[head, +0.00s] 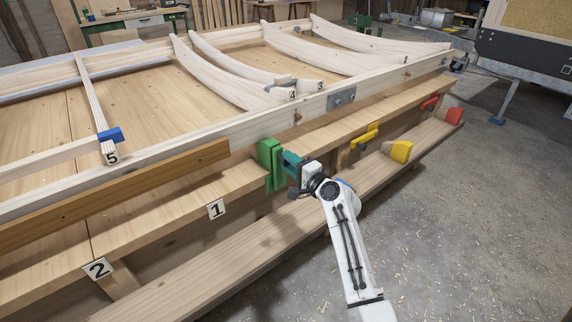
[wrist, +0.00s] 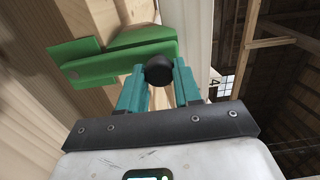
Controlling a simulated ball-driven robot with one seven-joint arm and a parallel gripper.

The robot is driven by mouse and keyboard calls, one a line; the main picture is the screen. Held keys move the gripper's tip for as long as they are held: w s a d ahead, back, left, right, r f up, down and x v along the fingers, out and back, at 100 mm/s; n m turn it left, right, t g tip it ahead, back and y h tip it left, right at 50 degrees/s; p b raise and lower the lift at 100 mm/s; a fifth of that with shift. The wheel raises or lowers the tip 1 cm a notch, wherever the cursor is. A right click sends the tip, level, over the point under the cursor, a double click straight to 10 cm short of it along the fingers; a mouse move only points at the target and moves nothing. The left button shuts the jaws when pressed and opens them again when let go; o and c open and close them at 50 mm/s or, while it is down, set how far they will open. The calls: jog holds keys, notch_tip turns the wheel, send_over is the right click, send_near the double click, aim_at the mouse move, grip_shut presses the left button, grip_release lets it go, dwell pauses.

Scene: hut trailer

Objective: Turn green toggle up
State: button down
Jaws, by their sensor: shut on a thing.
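The green toggle (head: 268,165) is on the near side of the long wooden frame, left of the yellow and red ones. In the wrist view the green toggle (wrist: 115,63) is a flat bar with a round pivot mark near its left end and a black knob (wrist: 159,70) at its right end. A second green piece (wrist: 150,36) lies behind the bar. My gripper (head: 292,162) is at the toggle from the right. In the wrist view the teal fingers of my gripper (wrist: 159,76) are shut on the black knob, one on each side. The fingers hide part of the toggle in the head view.
A yellow toggle (head: 365,136) with a yellow block (head: 400,151) and a red toggle (head: 430,102) with a red block (head: 454,116) are farther right. A lower plank (head: 230,258) runs along the bench below. The concrete floor (head: 470,220) at right is open.

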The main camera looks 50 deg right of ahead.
jog(key=shift+s+d, duration=0.1)
jog(key=shift+d, duration=0.1)
dwell(0.3)
jog(key=c, duration=0.8)
grip_release()
jog(key=v, duration=1)
jog(key=shift+s, duration=0.35)
jog(key=shift+a, duration=0.1)
